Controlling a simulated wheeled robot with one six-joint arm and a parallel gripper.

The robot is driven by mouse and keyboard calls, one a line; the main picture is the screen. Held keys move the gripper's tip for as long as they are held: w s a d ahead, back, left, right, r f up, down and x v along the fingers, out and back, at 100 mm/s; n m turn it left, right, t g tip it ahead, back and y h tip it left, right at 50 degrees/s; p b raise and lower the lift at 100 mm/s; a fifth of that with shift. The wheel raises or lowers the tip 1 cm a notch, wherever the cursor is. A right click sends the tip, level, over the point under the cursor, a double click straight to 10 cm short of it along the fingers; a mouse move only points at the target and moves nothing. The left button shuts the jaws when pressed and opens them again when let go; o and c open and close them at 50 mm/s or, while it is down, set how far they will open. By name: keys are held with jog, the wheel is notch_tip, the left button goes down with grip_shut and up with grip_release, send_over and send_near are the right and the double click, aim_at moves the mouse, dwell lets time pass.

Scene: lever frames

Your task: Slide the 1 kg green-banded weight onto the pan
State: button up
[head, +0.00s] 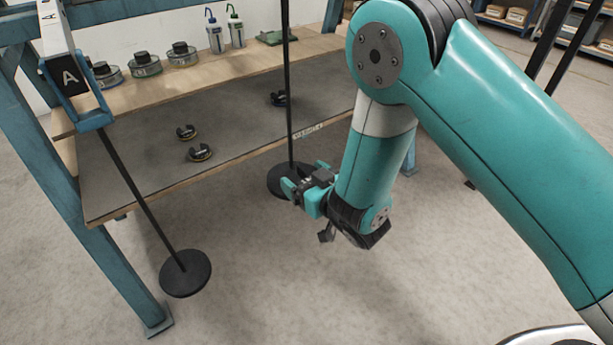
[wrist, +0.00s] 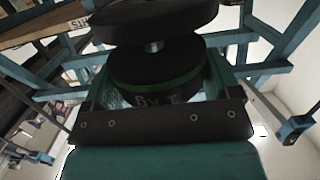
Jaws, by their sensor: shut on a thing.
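My gripper (head: 306,187) is shut on the green-banded weight (wrist: 165,82), a black disc with a thin green band and partly hidden lettering. It sits between my jaws in the wrist view. A second, wider black disc (wrist: 155,18), apparently the pan, lies close to it there, with a short bright metal piece between them. I cannot tell whether they touch. In the head view, the right pan (head: 276,183) hangs on a black rod right beside my fingers, which partly cover it. The weight is hard to make out there.
Another pan (head: 185,273) hangs at left from a holder marked A (head: 69,77). A blue post (head: 75,190) stands at left. The floor in front is clear.

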jog(key=shift+r+p+x, duration=0.15)
jog(key=shift+p+x, duration=0.45)
jog(key=shift+p, duration=0.55)
jog(key=shift+r+p+x, duration=0.15)
jog(key=shift+p+x, duration=0.45)
jog(key=shift+p, duration=0.5)
jog(key=shift+f+b, duration=0.35)
jog(key=shift+f, duration=0.15)
dwell(0.3)
jog(key=o, duration=1)
jog(key=shift+o, duration=1)
jog(key=shift+f, duration=0.1)
jog(key=shift+s, duration=0.1)
